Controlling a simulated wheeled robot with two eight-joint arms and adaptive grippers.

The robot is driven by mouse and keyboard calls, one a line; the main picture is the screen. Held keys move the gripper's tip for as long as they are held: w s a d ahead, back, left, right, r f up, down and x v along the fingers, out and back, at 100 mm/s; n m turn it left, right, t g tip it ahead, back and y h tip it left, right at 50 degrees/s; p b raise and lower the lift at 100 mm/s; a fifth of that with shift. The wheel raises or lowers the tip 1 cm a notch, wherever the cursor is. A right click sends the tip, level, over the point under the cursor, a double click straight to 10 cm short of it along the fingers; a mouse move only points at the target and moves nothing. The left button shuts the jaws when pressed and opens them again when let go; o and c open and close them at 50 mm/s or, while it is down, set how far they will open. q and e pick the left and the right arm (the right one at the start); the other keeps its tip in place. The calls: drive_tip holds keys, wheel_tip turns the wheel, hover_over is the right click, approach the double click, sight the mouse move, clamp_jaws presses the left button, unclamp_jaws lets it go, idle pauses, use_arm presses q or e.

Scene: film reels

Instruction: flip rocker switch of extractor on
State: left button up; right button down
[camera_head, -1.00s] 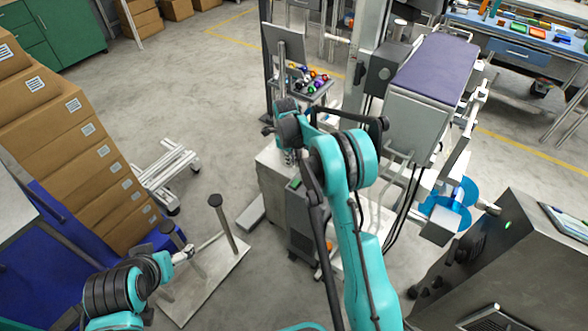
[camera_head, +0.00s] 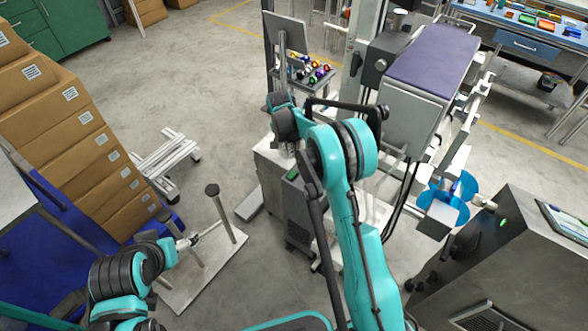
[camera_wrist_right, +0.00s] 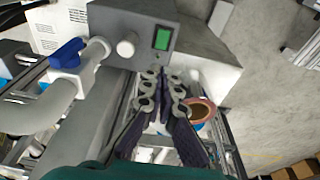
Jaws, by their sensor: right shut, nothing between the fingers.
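A grey box unit (camera_head: 300,215), which seems to be the extractor, stands on the floor below my right arm. A green panel shows on its top edge (camera_head: 293,176). In the right wrist view a lit green rectangle (camera_wrist_right: 162,38), possibly the rocker switch, sits on a grey housing (camera_wrist_right: 112,18) beside a white knob (camera_wrist_right: 126,46). My right gripper (camera_wrist_right: 164,78) is shut and empty, its fingertips just below the green rectangle in the picture; I cannot tell if they touch the housing. In the head view my right arm mostly hides this gripper (camera_head: 288,150). My left gripper (camera_head: 188,241) is at lower left, far from the unit.
A machine with a purple top (camera_head: 435,60) and hanging cables stands right of my right arm. A blue fan (camera_head: 448,200) and a grey cabinet (camera_head: 500,260) are at right. Stacked cartons (camera_head: 80,150) fill the left.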

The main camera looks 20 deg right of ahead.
sight(294, 172)
drive_tip(key=f+b, duration=0.1)
drive_tip(key=f, duration=0.3)
drive_tip(key=w+d+f+b, duration=0.1)
drive_tip(key=f+b, duration=0.1)
drive_tip(key=f, duration=0.3)
drive_tip(key=d+f+b, duration=0.1)
drive_tip(key=f+b, duration=0.1)
drive_tip(key=f, duration=0.3)
drive_tip(key=shift+w, duration=0.2)
